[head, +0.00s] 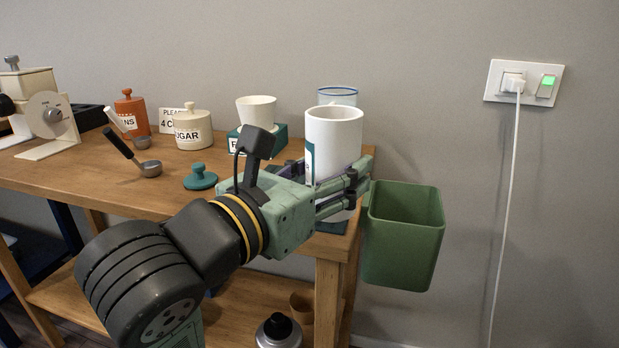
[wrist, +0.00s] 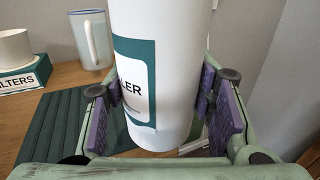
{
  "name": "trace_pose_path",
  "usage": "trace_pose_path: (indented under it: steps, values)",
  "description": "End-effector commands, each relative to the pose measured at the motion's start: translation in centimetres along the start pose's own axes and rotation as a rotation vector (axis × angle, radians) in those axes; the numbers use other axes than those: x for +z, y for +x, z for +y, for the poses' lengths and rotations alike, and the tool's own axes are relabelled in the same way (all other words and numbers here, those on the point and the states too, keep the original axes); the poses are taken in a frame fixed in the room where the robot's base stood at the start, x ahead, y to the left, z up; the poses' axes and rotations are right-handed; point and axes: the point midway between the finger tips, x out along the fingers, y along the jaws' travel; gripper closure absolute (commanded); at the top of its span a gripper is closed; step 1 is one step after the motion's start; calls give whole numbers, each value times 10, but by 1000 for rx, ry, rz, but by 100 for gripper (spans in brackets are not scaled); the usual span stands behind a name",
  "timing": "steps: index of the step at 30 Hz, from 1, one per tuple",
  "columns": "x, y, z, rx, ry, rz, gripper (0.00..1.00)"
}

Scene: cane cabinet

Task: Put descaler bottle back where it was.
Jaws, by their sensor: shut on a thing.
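The descaler bottle (head: 333,135) is a white, upright cylinder with a teal label, at the right end of the wooden table. In the wrist view the bottle (wrist: 180,60) fills the middle, and its label shows the letters "LER". My gripper (head: 340,187) is shut on it, with a purple-padded finger on each side in the wrist view (wrist: 160,108). The bottle's lower end is over or on a dark green ribbed mat (wrist: 50,125). I cannot tell whether its base touches the surface.
A green bin (head: 405,235) hangs at the table's right end. A blue-rimmed mug (wrist: 90,40) stands behind the bottle. A teal filters box (wrist: 25,78), a sugar jar (head: 193,130), a teal lid (head: 200,178) and a scoop (head: 150,169) are to the left.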

Motion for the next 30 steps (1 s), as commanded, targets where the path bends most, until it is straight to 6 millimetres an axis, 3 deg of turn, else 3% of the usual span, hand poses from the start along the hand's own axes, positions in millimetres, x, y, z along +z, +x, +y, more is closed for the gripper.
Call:
trace_pose_path:
  steps: [10,22,30]
  values:
    - [3,29,42,-2,-9,6,91]
    - [2,42,62,-3,-6,4,91]
    - [-11,76,111,-4,0,2,91]
